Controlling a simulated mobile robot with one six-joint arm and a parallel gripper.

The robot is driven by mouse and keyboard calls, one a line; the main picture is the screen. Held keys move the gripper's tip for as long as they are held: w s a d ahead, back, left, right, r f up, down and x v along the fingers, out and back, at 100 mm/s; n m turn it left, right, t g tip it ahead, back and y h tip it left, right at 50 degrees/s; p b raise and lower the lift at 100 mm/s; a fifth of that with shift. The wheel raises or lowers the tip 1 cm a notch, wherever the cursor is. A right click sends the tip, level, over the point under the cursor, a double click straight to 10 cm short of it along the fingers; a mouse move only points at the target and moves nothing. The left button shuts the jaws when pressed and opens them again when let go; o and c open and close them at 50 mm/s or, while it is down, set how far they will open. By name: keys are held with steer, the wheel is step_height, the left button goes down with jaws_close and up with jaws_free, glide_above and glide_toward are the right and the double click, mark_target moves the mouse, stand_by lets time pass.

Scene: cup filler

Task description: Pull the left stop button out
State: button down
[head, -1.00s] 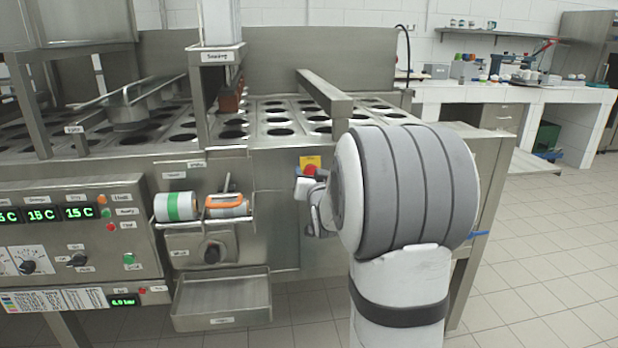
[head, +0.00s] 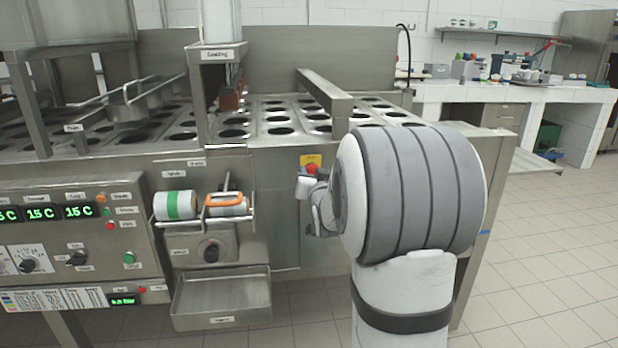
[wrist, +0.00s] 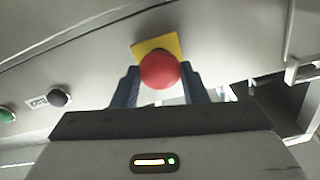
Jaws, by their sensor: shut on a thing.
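The red stop button (wrist: 160,71) sits in front of its yellow plate (wrist: 143,47) on the machine's steel front. In the wrist view my gripper (wrist: 160,80) has one finger on each side of the red button, shut on it. In the head view the red button (head: 312,169) and yellow plate (head: 311,160) show just above my wrist. My arm hides the fingers there. I cannot tell from these views whether the button is in or out.
A rack with two rolls (head: 176,206) and a steel tray (head: 221,298) stick out from the front left of the button. A control panel (head: 70,235) is further left. A green button (wrist: 8,114) and a dark button (wrist: 58,97) show in the wrist view.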

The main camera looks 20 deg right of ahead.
steer(key=shift+s+a+f, duration=0.1)
steer(key=shift+s+a, duration=0.05)
steer(key=shift+s, duration=0.15)
steer(key=c, duration=1.3)
jaws_free()
steer(key=shift+o, duration=0.9)
steer(key=shift+s+a, duration=0.1)
steer(key=shift+o, duration=1.4)
steer(key=v, duration=0.7)
steer(key=shift+s+p, duration=0.3)
steer(key=shift+s, duration=0.1)
